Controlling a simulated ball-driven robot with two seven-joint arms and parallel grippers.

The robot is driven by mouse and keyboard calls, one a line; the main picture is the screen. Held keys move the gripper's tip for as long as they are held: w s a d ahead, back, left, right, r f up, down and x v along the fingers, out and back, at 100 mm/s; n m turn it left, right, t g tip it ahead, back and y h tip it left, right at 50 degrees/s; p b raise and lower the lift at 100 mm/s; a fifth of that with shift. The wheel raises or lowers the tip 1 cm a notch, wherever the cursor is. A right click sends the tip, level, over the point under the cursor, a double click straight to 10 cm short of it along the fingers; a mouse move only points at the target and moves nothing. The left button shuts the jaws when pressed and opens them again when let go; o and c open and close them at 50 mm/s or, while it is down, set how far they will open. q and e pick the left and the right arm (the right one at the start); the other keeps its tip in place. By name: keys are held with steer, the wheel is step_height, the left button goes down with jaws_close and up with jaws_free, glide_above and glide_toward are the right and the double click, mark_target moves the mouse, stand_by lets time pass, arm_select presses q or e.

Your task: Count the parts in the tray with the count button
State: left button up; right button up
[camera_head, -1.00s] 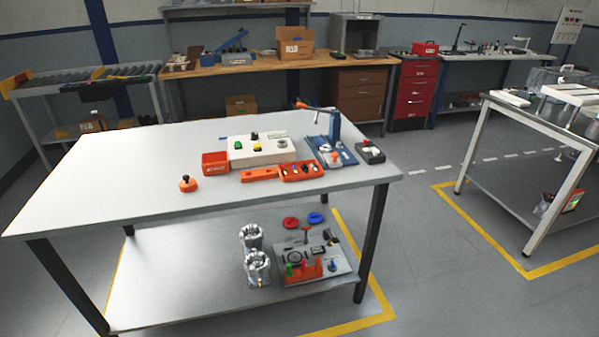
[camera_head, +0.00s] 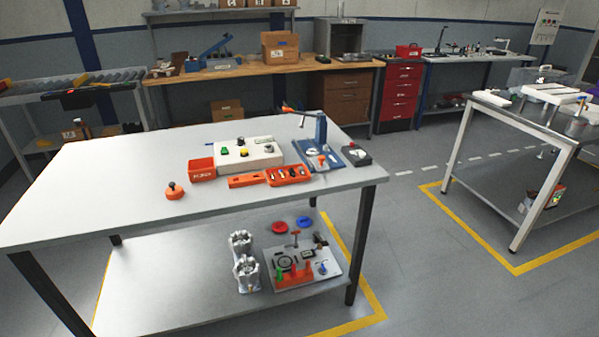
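A light control box (camera_head: 262,160) stands on the near table, carrying a green button (camera_head: 224,151), a yellow button (camera_head: 244,152) and a black knob-like control. I cannot tell which one is the count button. An orange tray (camera_head: 272,181) with small dark and light parts in it lies in front of the box, at its right end. The parts are too small to tell apart. A plain orange piece (camera_head: 246,181) adjoins the tray on the left. Neither of my grippers is in view.
A red bin (camera_head: 202,174), an orange piece with a dark knob (camera_head: 175,193), a blue fixture (camera_head: 335,160) and a dark box (camera_head: 357,156) stand near the tray. The table's left part (camera_head: 90,190) is bare. Metal housings (camera_head: 246,277) stand on the lower shelf.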

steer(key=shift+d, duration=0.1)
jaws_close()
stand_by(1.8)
